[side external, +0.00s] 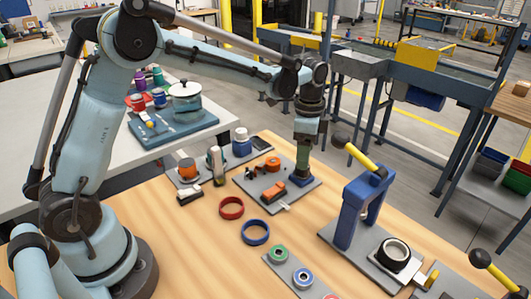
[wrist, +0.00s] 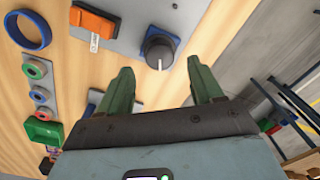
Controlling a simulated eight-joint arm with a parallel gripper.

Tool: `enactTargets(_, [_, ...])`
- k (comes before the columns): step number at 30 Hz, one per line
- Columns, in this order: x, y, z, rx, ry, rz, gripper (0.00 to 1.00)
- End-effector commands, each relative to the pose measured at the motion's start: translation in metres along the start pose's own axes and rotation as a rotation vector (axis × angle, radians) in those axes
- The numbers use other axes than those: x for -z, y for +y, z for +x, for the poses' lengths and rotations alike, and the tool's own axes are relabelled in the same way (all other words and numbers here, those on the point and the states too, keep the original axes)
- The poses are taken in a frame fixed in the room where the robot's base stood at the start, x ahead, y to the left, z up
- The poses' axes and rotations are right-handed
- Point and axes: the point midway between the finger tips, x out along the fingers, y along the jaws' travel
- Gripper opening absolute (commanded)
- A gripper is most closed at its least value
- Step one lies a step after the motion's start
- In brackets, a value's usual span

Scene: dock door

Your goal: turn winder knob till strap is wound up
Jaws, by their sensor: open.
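The winder knob (wrist: 159,50) is dark, round and marked with a white line. It sits on a blue square base on a grey plate (wrist: 190,12). An orange block (wrist: 93,22) with a short pale strap end (wrist: 94,43) is left of it in the wrist view; the orange block (side external: 273,188) and strap end (side external: 284,207) also show in the side view. My gripper (wrist: 163,78) is open, its green fingers apart and the knob ahead of the gap.
A blue ring (side external: 255,232) and a red ring (side external: 231,208) lie on the wooden table. A blue press frame (side external: 347,215) with a yellow-handled lever (side external: 362,158) stands to the right. Small bottles and jars stand behind the plate.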

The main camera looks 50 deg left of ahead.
Motion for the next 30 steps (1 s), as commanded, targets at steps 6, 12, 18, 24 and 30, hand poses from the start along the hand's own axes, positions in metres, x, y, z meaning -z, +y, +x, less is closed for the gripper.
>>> enactTargets(6, [0.000, 0.000, -0.044, 0.000, 0.000, 0.000, 0.66])
enactTargets(12, [0.000, 0.000, -0.071, 0.000, 0.000, 0.000, 0.66])
enactTargets(18, [0.000, 0.000, -0.082, 0.000, 0.000, 0.000, 0.66])
enactTargets(24, [0.000, 0.000, -0.083, 0.000, 0.000, 0.000, 0.66])
enactTargets(30, [0.000, 0.000, -0.082, -0.001, 0.000, -0.027, 0.66])
